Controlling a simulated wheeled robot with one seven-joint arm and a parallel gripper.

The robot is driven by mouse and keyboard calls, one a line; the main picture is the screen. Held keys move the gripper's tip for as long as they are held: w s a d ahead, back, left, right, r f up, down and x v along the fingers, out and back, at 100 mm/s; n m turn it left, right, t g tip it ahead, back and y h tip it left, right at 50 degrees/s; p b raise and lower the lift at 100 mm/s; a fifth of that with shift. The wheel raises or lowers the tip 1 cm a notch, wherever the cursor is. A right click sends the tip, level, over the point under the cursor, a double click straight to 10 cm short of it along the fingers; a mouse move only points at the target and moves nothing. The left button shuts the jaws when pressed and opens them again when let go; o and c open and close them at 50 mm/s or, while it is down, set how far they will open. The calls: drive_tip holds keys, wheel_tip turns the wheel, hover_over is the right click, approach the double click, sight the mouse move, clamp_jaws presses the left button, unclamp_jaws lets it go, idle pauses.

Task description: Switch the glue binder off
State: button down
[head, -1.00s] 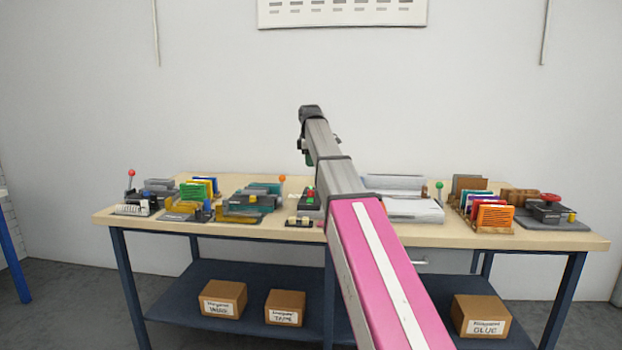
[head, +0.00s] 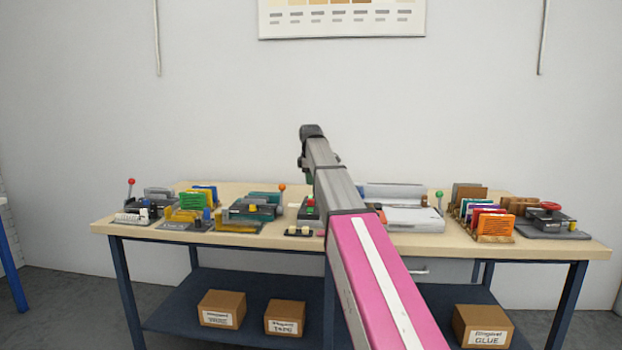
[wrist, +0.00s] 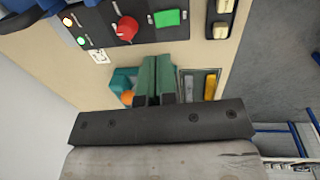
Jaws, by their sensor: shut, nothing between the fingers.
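A dark control unit with a red knob and a green button stands mid-bench in the head view (head: 310,209). No readable label shows whether it is the glue binder. In the wrist view its dark panel (wrist: 145,26) carries the red knob (wrist: 126,28), the green button (wrist: 167,18) and small lamps, one glowing green (wrist: 81,41). My gripper (wrist: 158,62) is shut and empty, its green fingers together. In the wrist picture the fingertips appear just below the panel; contact cannot be told. In the head view my arm hides part of the bench.
A teal machine with an orange-ball lever (head: 282,187) stands left of the unit. Two cream rockers (wrist: 220,20) sit beside the panel. A white machine (head: 415,216), card racks (head: 491,238) and a red-wheeled press (head: 550,206) are to the right. Boxes (head: 222,307) lie on the lower shelf.

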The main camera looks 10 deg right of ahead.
sight(312, 208)
drive_tip(key=f, duration=0.6)
drive_tip(key=w+f, duration=0.1)
drive_tip(key=f, duration=0.2)
drive_tip(key=shift+d+f, duration=0.2)
drive_tip(key=shift+f, duration=0.2)
drive_tip(key=shift+w+f, duration=0.1)
drive_tip(key=shift+f, duration=0.05)
